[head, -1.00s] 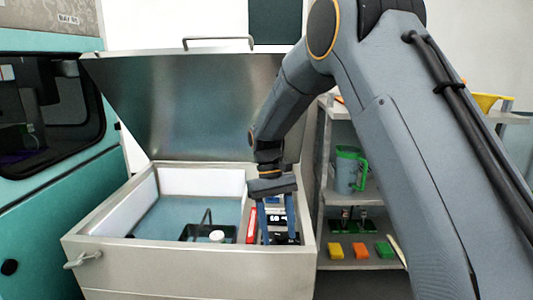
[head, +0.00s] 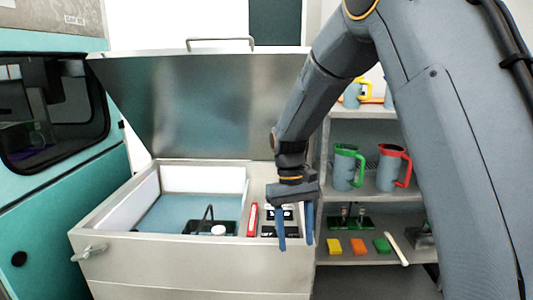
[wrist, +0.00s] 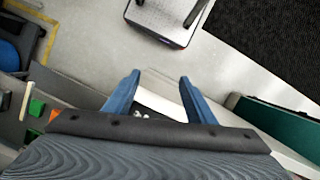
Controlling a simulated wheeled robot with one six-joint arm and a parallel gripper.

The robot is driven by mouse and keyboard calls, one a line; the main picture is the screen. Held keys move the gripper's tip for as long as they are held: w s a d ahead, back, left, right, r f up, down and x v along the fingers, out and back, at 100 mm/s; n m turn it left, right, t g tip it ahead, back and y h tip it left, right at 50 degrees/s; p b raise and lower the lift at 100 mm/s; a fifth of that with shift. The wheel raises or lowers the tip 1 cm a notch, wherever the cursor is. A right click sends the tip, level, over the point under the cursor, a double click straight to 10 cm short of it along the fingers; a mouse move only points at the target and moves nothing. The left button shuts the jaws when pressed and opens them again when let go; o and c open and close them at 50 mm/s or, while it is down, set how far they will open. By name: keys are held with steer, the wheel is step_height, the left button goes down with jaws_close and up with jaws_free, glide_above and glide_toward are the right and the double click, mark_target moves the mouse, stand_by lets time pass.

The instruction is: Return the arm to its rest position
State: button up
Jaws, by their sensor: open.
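My gripper (head: 296,228) hangs fingers down at the front right edge of the open metal bath unit (head: 180,270) in the head view. Its two blue fingers are apart with nothing between them. My grey arm comes in from the right and bends down to the gripper. It hides part of the shelf unit.
The bath's lid (head: 190,105) stands open. A dark tray with a handle (head: 209,227) sits in the bath, and a red item (head: 252,219) stands beside it. Shelves (head: 355,204) at right hold a green-handled jug (head: 345,167), a red-handled jug (head: 393,168) and coloured blocks.

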steer(key=s+d+m+t, duration=0.1)
steer(key=s+d+t, duration=0.1)
steer(key=s+d, duration=0.4)
steer(key=s+d+f+m+t+y, duration=0.1)
steer(key=s+d+m+t, duration=0.1)
steer(key=s+d, duration=0.4)
steer(key=s, duration=0.4)
steer(key=shift+f, duration=0.25)
